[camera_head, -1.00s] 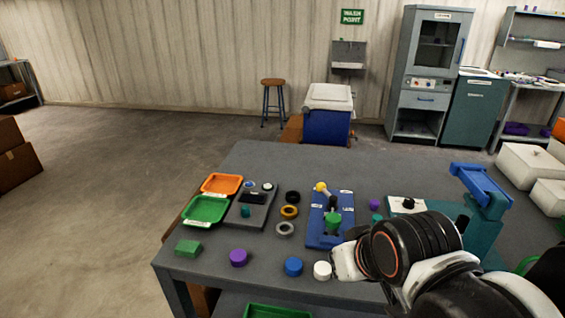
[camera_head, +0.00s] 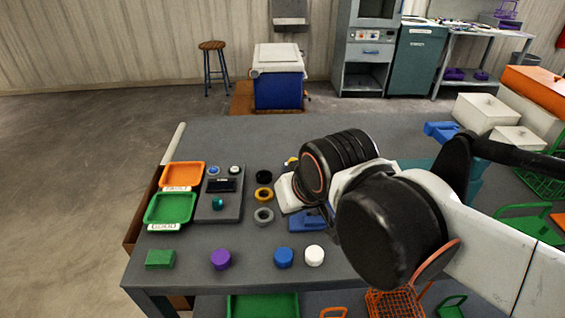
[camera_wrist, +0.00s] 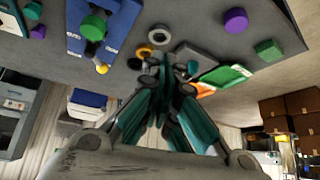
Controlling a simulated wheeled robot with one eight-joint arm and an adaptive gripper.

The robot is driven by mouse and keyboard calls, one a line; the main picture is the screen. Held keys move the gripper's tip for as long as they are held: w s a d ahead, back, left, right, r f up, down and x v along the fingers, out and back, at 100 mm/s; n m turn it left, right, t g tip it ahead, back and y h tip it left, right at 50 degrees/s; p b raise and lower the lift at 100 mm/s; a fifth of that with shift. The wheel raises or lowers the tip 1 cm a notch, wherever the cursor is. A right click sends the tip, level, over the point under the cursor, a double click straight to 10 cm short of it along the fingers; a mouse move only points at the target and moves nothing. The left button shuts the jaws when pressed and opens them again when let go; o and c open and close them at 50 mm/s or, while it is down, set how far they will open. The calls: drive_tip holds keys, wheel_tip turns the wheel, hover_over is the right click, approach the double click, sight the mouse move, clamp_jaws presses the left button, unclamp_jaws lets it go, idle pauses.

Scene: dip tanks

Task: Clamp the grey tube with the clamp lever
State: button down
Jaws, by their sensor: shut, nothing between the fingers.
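The clamp fixture has a blue base (camera_head: 307,222), mostly hidden behind my arm in the head view. In the wrist view the blue base (camera_wrist: 75,40) shows at the upper left, with a round green piece (camera_wrist: 92,27) on it and a lever ending in a yellow knob (camera_wrist: 102,68). A grey ring (camera_head: 263,216) lies left of the base; I cannot make out a separate grey tube in the fixture. My gripper (camera_wrist: 168,72) is shut and empty, apart from the lever knob. Its fingertips are hidden in the head view.
A grey box with buttons (camera_head: 230,207), an orange tray (camera_head: 164,175) and a green tray (camera_head: 151,212) stand left. A gold ring (camera_head: 264,194) and black ring (camera_head: 264,177) lie nearby. Purple (camera_head: 221,260), blue (camera_head: 284,258) and white (camera_head: 315,256) cylinders stand in front.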

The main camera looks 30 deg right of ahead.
drive_tip(key=w+d+r+m+g+h+p, duration=0.25)
drive_tip(key=w+m+p, duration=0.35)
drive_tip(key=w, duration=0.8)
drive_tip(key=w+d+f+m+g+p, duration=0.2)
drive_tip(key=w+f+m, duration=0.4)
drive_tip(key=w, duration=0.4)
drive_tip(key=shift+w+d+f+g+p, duration=0.3)
drive_tip(key=shift+d+p, duration=0.3)
drive_tip(key=shift+p, duration=0.35)
drive_tip(key=shift+h, duration=0.25)
drive_tip(key=b+x, duration=0.3)
drive_tip(key=x, duration=0.7)
drive_tip(key=shift+s+f, duration=0.1)
drive_tip(key=shift+f, duration=0.1)
drive_tip(key=shift+w+d, duration=0.25)
drive_tip(key=shift+d, duration=0.35)
drive_tip(key=shift+w+d, duration=0.25)
drive_tip(key=shift+d, duration=0.35)
drive_tip(key=shift+w+d+f+b, duration=0.1)
drive_tip(key=shift+w+d+b, duration=0.2)
drive_tip(key=shift+d, duration=0.35)
